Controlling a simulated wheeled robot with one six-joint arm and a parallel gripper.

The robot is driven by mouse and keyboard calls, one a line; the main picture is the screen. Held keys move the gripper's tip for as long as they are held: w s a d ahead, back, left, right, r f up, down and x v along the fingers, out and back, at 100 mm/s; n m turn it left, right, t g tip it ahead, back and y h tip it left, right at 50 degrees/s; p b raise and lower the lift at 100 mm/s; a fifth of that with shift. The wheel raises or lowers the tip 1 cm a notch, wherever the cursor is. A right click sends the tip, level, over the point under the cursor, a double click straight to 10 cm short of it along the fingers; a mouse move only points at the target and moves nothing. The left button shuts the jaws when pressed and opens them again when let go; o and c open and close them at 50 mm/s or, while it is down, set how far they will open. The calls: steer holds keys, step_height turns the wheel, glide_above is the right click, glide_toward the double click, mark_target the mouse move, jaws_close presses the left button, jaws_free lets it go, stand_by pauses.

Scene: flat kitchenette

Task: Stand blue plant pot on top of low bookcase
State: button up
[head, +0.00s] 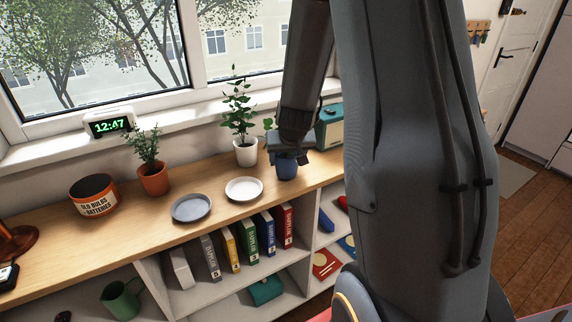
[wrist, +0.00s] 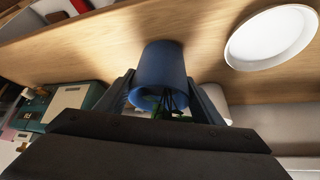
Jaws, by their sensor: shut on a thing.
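The blue plant pot (head: 286,168) is at the wooden top of the low bookcase (head: 110,240), right of the white saucer. My gripper (head: 290,148) is around its upper part from above, and a few green leaves show beside the arm. In the wrist view the blue pot (wrist: 160,68) sits between the two fingers of my gripper (wrist: 160,95), shut on it. The pot looks upright, with its base on or very close to the wooden top; I cannot tell if it touches.
A white saucer (head: 244,189) and a grey-blue saucer (head: 191,208) lie to the left. A white pot (head: 246,153), a terracotta pot (head: 154,181) and an orange tin (head: 93,196) stand behind and left. A teal radio-like box (head: 330,128) stands close on the right.

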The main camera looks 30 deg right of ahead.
steer(key=shift+f, duration=0.25)
steer(key=shift+f, duration=0.1)
steer(key=o, duration=1.3)
